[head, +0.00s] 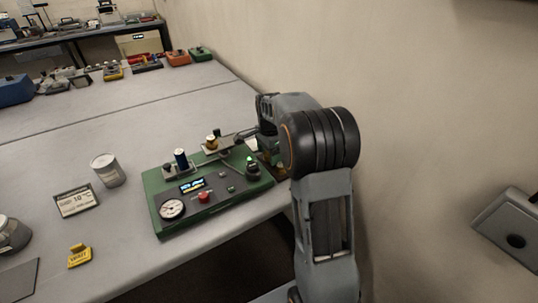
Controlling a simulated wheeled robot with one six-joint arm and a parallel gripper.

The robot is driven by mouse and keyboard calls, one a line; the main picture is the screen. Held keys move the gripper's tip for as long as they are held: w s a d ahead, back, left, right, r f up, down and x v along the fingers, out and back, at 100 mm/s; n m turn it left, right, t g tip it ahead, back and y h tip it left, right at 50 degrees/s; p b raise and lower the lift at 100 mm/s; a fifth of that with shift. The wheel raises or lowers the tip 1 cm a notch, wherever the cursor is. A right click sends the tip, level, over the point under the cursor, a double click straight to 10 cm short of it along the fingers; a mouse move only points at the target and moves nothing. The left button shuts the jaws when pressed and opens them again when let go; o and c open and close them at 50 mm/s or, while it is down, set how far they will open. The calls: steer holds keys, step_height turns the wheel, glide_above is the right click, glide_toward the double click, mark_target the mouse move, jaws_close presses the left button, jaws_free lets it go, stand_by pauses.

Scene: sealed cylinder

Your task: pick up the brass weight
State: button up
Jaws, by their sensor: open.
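The brass weight (211,142) looks like a small gold-coloured cylinder. It stands on a small pale platform at the back of the green instrument panel (163,223). My gripper (246,135) is just right of the weight, at the panel's back right corner, and appears apart from it. The gripper is open and holds nothing that I can see. My arm hides part of the panel's right end, and the fingertips are small and hard to make out.
The panel carries a dial (172,209), a red button (204,197) and a green knob (252,166). A grey can (108,170) stands to the left. A wall rises behind the bench.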

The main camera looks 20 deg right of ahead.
steer(key=shift+r, duration=0.1)
steer(key=c, duration=1.2)
